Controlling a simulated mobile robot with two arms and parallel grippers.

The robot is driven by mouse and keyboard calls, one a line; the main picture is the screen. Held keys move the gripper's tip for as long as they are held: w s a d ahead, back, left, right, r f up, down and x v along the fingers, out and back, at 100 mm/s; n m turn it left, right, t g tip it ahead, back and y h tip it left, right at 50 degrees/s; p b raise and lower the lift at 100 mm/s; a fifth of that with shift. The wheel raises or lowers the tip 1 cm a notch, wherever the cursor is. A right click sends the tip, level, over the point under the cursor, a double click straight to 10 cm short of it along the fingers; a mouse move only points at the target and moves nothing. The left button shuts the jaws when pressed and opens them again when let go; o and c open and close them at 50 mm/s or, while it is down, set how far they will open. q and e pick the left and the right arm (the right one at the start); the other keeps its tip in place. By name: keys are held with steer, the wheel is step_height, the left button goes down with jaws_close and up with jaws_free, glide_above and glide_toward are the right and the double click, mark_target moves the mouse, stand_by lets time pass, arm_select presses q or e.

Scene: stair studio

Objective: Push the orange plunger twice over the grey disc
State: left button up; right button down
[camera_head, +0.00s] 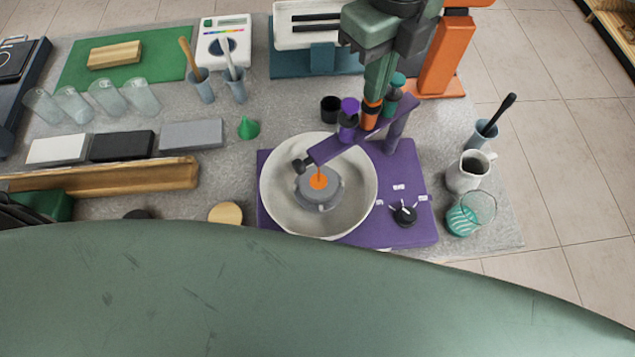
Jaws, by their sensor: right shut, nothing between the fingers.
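The orange plunger (371,117) stands on the purple sloping arm, between a purple-capped plunger (349,106) and a green one (393,93). My right gripper (376,96) points down with its green fingers shut and empty, right over the orange plunger. I cannot tell whether they touch it. The grey disc (333,194) lies in the white bowl (275,205), below the arm's lower end. An orange patch (319,180) shows on the disc, with a thin orange line above it. A dark and green part at the left edge seems to be my left arm; its fingers are hidden.
The purple base (415,170) carries the bowl and a black knob (404,214). Clear glasses, blocks and a wooden bar (130,178) fill the left side.

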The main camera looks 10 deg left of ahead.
steer(key=shift+r+p, duration=0.85)
steer(key=shift+r, duration=0.65)
steer(key=shift+f, duration=0.1)
steer(key=shift+f+b, duration=1.5)
steer(key=shift+b, duration=0.1)
steer(key=shift+r, duration=0.2)
steer(key=shift+r+p, duration=0.7)
steer(key=shift+r, duration=0.7)
steer(key=shift+r, duration=0.1)
